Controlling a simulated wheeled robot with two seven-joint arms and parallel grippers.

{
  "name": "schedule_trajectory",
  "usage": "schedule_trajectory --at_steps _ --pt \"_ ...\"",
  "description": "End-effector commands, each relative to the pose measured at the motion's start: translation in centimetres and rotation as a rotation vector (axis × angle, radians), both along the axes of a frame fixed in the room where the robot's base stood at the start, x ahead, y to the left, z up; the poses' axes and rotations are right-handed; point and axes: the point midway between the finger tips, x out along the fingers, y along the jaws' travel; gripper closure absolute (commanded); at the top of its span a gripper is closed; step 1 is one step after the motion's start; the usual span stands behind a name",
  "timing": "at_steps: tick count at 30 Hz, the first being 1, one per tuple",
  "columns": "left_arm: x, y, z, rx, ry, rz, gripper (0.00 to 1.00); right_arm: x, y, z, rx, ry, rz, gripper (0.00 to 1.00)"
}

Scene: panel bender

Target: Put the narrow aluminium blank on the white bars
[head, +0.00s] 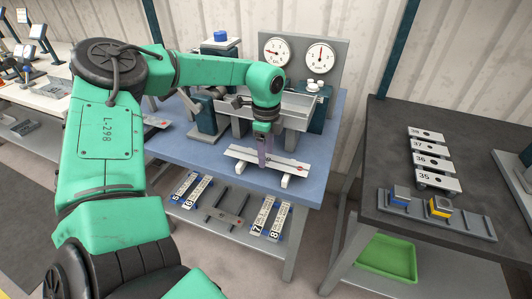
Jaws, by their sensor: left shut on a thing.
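The narrow aluminium blank (285,164) is a long, light metal strip with a small red mark near its right end. It lies across the two white bars (287,182) at the front of the blue bench, or just above them; I cannot tell whether it touches. Only the front ends of the bars show. The fingers hide a little of the strip. My right gripper is out of view.
The bender with two dials (277,52) stands behind the blank on the blue bench (200,155). Numbered strips (262,215) lie below the bench top. At right, a dark table (395,150) holds numbered plates and small blocks, with a green tray (387,258) beneath.

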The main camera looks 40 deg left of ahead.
Motion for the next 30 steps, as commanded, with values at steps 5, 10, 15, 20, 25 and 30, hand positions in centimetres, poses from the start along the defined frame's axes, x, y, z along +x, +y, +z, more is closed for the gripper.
schedule_trajectory --at_steps 5,10,15,20,25,30 --pt "0.0 0.0 -1.2 0.0 -0.001 -0.001 1.0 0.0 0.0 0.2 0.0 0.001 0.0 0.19" --pt "0.0 0.0 -1.3 0.0 -0.001 0.0 1.0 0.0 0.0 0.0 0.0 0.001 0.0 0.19" --pt "0.0 0.0 -1.5 0.001 -0.002 0.0 0.2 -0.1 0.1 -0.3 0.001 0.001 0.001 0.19" --pt "0.0 0.0 -1.4 0.0 -0.001 0.0 0.09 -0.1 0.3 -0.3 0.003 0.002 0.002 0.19" --pt "0.0 0.0 -1.4 0.0 -0.001 0.0 0.09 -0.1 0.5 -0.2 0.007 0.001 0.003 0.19" --pt "0.2 0.0 0.4 0.001 -0.006 0.0 0.09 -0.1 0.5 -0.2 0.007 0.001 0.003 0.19"
